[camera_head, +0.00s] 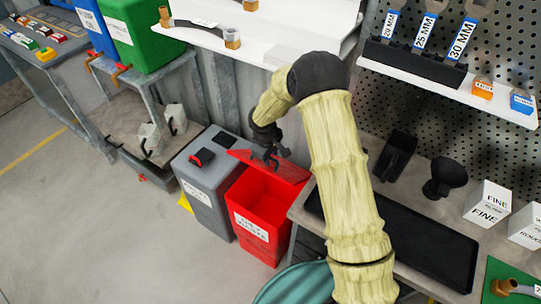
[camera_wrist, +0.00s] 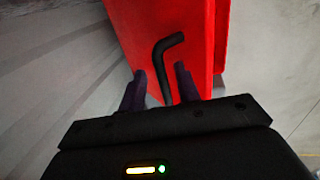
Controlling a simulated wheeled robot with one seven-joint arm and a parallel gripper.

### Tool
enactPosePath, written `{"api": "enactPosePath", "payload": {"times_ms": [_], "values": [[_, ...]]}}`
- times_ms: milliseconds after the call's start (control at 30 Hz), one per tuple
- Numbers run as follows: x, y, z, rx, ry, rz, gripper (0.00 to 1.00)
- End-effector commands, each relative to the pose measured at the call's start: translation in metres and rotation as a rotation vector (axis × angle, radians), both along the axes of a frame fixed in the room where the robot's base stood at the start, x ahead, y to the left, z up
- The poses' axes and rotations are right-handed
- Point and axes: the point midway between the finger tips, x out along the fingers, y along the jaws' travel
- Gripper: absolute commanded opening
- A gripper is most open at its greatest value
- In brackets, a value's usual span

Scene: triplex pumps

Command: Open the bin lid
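The red bin (camera_head: 262,206) with a white label stands open at the front, and its inside shows. Its red lid (camera_head: 293,171) is tilted up at the back of the bin. My gripper (camera_head: 270,158) is at the lid, and the arm reaches down from above. In the wrist view, a black bent bar (camera_wrist: 164,62), which looks like the lid's handle, stands between my two dark fingers (camera_wrist: 160,85) in front of a red surface (camera_wrist: 200,40). The fingers are apart, with gaps beside the bar. I cannot tell whether either finger touches it.
A grey bin (camera_head: 205,190) with a closed lid stands close on the left. A workbench (camera_head: 330,245) with a dark mat is on the right. A white shelf (camera_head: 285,40) is above and behind. Open floor (camera_head: 100,220) lies at the front left.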

Motion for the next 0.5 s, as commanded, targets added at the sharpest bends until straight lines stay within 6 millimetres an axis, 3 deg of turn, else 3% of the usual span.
{"api": "enactPosePath", "payload": {"times_ms": [267, 500], "values": [[-0.002, 0.002, 0.017, 0.002, -0.003, -0.001, 0.33], [-0.009, 0.006, 0.060, 0.001, -0.004, -0.002, 0.33]]}}
